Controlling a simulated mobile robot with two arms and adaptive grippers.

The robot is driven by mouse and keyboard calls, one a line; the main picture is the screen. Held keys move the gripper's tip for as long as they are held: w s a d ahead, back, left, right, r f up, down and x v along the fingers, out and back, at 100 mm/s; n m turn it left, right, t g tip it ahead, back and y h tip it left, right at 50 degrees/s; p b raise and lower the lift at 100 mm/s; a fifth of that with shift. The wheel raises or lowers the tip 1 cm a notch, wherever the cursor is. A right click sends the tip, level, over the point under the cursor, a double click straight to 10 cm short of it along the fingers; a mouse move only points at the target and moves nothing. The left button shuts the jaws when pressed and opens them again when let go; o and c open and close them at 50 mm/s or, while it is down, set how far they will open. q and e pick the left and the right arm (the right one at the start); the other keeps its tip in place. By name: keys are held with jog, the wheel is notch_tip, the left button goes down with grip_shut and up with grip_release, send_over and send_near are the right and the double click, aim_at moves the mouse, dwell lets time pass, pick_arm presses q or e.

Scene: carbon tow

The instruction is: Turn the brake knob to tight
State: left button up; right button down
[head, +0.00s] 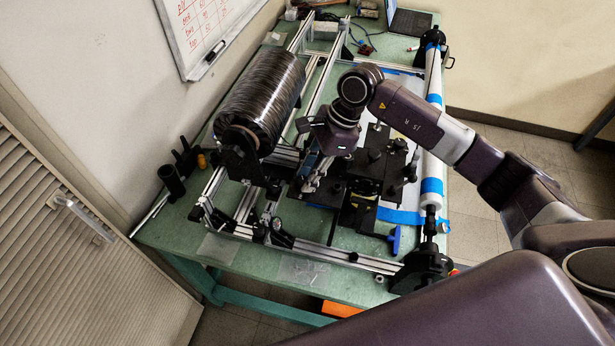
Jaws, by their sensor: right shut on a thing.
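My right gripper (311,180) reaches in from the right over the middle of the bench rig and points down beside the spool's near end. It is shut on a small part there, which I take to be the brake knob. The fingers and wrist hide most of that part, so its turn position and any marking cannot be read. The black tow spool (265,92) lies on the rig's left side, its near end on a black mount (238,152). My left gripper is not in view.
Aluminium rails (332,252) frame the rig on the green bench (165,232). A white roller with blue tape (433,165) runs along the right. Black blocks and posts crowd the centre, near a blue handle (395,240). Black cups (171,180) stand at left; a laptop (410,22) sits behind.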

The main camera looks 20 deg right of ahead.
jog(key=m+t+h+b, duration=0.1)
jog(key=m+b, duration=0.3)
jog(key=m+t+h+b, duration=0.1)
jog(key=m+b, duration=0.4)
jog(key=s+a+m+t+h+b, duration=0.1)
jog(key=m+t+b, duration=0.1)
jog(key=m+b, duration=0.2)
jog(key=shift+f+m, duration=0.2)
jog(key=shift+m, duration=0.1)
jog(key=shift+m+h+b, duration=0.4)
jog(key=shift+m+b, duration=0.4)
jog(key=shift+m, duration=0.1)
jog(key=shift+a+r+m+h+b, duration=0.15)
jog(key=shift+m+h+b, duration=0.3)
jog(key=shift+m, duration=0.45)
jog(key=m+h, duration=0.1)
jog(key=m, duration=0.1)
jog(key=shift+r+m, duration=0.2)
jog(key=shift+m, duration=0.2)
jog(key=shift+w+a+f+m+g+h+p, duration=0.1)
jog(key=shift+m+g+h+p, duration=0.15)
jog(key=shift+m, duration=0.4)
jog(key=shift+s+a+r+m+h+p, duration=0.1)
jog(key=shift+m+h+p, duration=0.1)
jog(key=shift+m+p, duration=0.3)
jog(key=shift+w+a+f+m+g+h+p, duration=0.1)
jog(key=shift+m+g+h+p, duration=0.1)
jog(key=shift+m, duration=0.55)
jog(key=c, duration=1.6)
grip_release()
